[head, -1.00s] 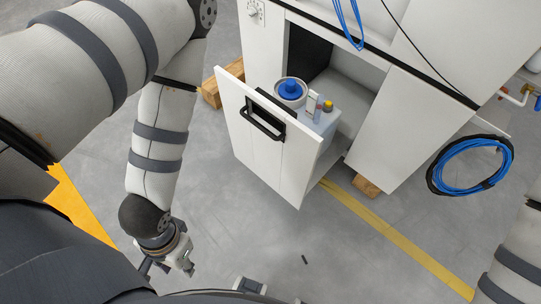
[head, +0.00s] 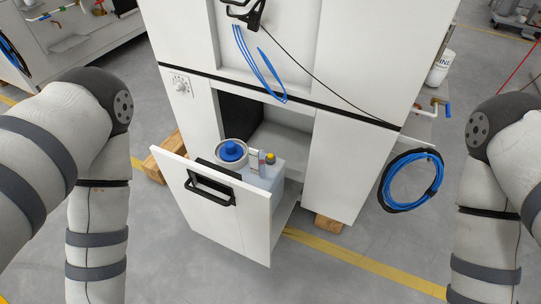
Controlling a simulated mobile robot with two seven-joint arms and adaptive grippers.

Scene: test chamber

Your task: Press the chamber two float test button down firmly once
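I cannot make out any button marked as the chamber two float test button. A white cabinet (head: 352,165) stands ahead with its front drawer (head: 225,222) pulled open. In the drawer is a grey-white container (head: 268,183) with a round white-rimmed blue cap (head: 232,151) and a small yellow cap (head: 270,158) on top. A small dial or knob panel (head: 181,85) is on the cabinet's upper left face; its markings are too small to read. My left and right arms show at the picture's sides, but neither gripper is in view.
A coiled blue hose (head: 412,181) hangs at the cabinet's right side. Blue cables (head: 262,70) and a black cable hang over its front. Wooden blocks (head: 160,168) support the cabinet. A yellow line (head: 360,262) crosses the grey floor. Floor in front of the drawer is clear.

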